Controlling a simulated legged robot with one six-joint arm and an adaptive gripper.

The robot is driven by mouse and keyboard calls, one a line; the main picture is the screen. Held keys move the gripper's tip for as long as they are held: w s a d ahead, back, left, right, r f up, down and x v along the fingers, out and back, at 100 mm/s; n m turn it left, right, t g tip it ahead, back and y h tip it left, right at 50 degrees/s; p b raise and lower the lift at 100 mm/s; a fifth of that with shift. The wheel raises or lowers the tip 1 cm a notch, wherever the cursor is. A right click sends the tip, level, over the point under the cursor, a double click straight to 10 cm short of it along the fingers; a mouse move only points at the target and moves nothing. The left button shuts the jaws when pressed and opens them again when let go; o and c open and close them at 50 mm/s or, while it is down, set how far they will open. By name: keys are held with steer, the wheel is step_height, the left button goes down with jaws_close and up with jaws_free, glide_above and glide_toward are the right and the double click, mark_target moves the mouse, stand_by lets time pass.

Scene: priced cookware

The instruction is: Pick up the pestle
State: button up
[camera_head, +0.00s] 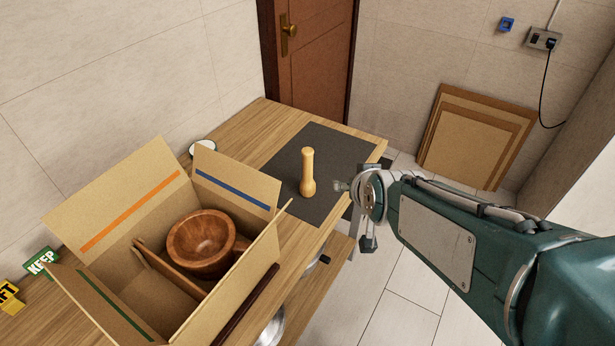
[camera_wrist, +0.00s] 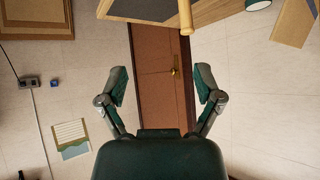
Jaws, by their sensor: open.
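The pestle (camera_head: 308,173) is pale wood and stands upright on a dark grey mat (camera_head: 345,152) on the wooden table.
An open cardboard box (camera_head: 180,312) with a divider holds a brown wooden mortar (camera_head: 203,243) on the table (camera_head: 262,121). Its raised flaps stand left of the mat. Flat boards (camera_head: 476,137) lean on the wall. A brown door (camera_head: 318,62) is behind.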

steer(key=w+a+f+t, duration=0.4)
steer(key=w+f, duration=0.3)
steer(key=w, duration=0.3)
steer(key=t, duration=0.4)
glide_toward(308, 169)
steer(key=w, duration=0.7)
steer(key=w+a, duration=0.1)
steer(key=w, duration=0.3)
steer(key=shift+w+f, duration=0.1)
steer(key=shift+w, duration=0.25)
jaws_close()
